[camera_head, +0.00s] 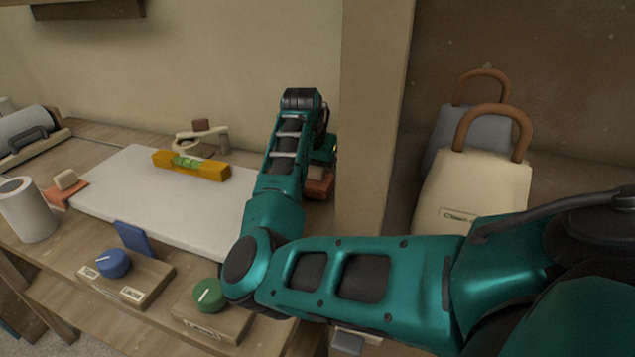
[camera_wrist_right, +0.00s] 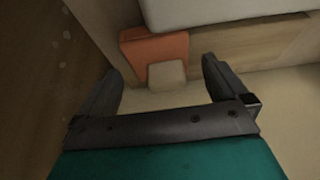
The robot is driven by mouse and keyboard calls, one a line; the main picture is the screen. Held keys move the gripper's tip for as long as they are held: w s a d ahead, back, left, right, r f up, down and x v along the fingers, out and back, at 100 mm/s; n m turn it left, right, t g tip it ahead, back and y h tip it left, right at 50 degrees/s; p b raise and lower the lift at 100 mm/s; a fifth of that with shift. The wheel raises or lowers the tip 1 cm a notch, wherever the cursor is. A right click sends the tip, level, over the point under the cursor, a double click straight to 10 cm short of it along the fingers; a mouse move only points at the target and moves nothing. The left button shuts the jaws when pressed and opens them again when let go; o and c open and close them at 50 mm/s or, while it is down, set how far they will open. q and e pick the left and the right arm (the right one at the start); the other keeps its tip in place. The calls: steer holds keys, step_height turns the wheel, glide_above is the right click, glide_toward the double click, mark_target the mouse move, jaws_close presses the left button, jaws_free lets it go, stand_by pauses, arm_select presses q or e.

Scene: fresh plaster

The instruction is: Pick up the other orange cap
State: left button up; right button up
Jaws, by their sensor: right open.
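One orange cap (camera_head: 65,192) with a pale block-like grip lies at the left end of the white slab (camera_head: 120,190) in the head view. Another orange cap (camera_wrist_right: 155,48) shows in the right wrist view, with a pale block (camera_wrist_right: 167,75) on its near side. In the head view a reddish-orange piece (camera_head: 319,184) shows beside my right forearm, partly hidden. My right gripper (camera_wrist_right: 161,70) is open, with its fingers on either side of the pale block and visible gaps between. My right arm hides the gripper in the head view. My left gripper is out of view.
A yellow spirit level (camera_head: 191,166) lies on the slab. Blue (camera_head: 114,263) and green (camera_head: 208,295) knobs on wooden blocks stand along the front. A post (camera_head: 372,120) rises right of the bench, with cream (camera_head: 470,190) and grey bags beyond. A white roll (camera_head: 28,209) stands left.

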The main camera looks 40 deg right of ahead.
steer(key=shift+c, duration=0.4)
steer(key=c, duration=1.2)
steer(key=shift+c, duration=0.2)
steer(key=shift+r, duration=0.1)
